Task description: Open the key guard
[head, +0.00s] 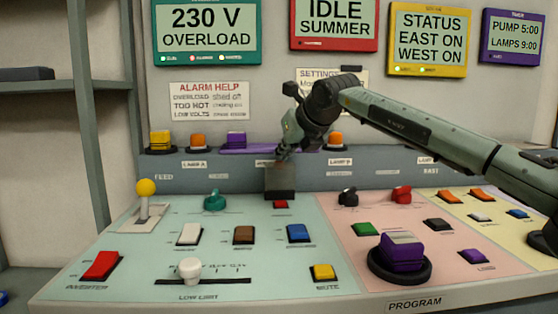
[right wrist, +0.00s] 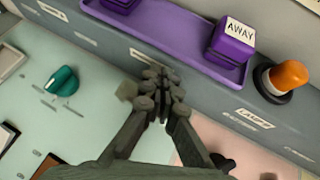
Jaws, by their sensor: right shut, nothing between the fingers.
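A smoky, see-through plate with a dark lower edge (head: 280,194) stands at the back middle of the pale green panel; it looks like the key guard. A small red button (head: 281,205) shows just in front of its lower edge. I cannot tell for sure how far the guard is tilted. My right gripper (head: 283,156) is shut and empty, right at the guard's upper part in the head view; I cannot tell whether they touch. In the right wrist view its closed fingertips (right wrist: 160,88) point at the panel's back wall. My left gripper is not in view.
A purple tray (right wrist: 187,35) with purple blocks, one marked AWAY (right wrist: 232,40), lies on the ledge behind, beside an orange lamp (right wrist: 286,78). A teal knob (head: 214,200) sits left of the guard.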

